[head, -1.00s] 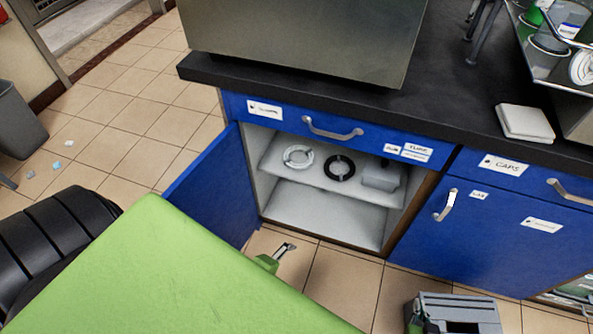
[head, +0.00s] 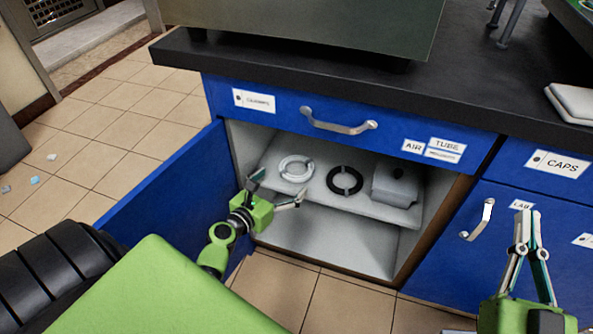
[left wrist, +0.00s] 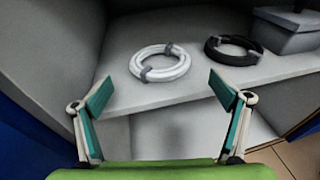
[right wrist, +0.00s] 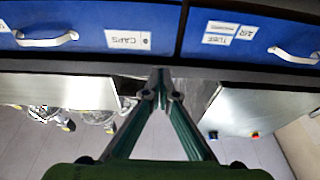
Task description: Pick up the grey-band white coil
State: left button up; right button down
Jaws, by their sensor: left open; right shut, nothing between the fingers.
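The white coil with grey bands (head: 295,169) lies flat on the upper shelf of the open blue cabinet. In the left wrist view the same coil (left wrist: 160,63) is ahead of the fingers, slightly left of the middle. My left gripper (head: 278,187) is open and empty at the cabinet opening, in front of the coil and apart from it. It also shows in the left wrist view (left wrist: 160,90). My right gripper (head: 528,214) is shut and empty in front of the blue door at the right. Its fingertips meet in the right wrist view (right wrist: 161,72).
A black coil (head: 345,181) and a grey box (head: 396,184) sit right of the white coil on the shelf (head: 372,207). The open cabinet door (head: 165,200) stands left of my left gripper. The black countertop (head: 480,85) overhangs above.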

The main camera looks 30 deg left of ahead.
aim_at(291, 173)
pick_arm(q)
jog(key=w, duration=0.2)
jog(key=shift+w+a+f, duration=0.1)
jog(key=shift+w+f, duration=0.25)
jog(key=shift+w, duration=0.05)
jog(key=shift+w+b, duration=0.35)
jog(key=shift+w, duration=0.4)
jog(key=w, duration=0.1)
jog(key=w+b, duration=0.1)
jog(key=w, duration=0.2)
jog(key=shift+w+a+f, duration=0.15)
jog(key=shift+w+f, duration=0.05)
jog(key=shift+f, duration=0.1)
pick_arm(e)
jog(key=s+r+t+y, duration=0.2)
jog(key=s+r+t, duration=0.3)
jog(key=r, duration=0.4)
jog(key=shift+s+d+t, duration=0.2)
jog(key=shift+s+t, duration=0.2)
pick_arm(q)
jog(key=shift+c, duration=0.4)
pick_arm(e)
jog(key=shift+r, duration=0.1)
pick_arm(q)
jog(key=c, duration=1.1)
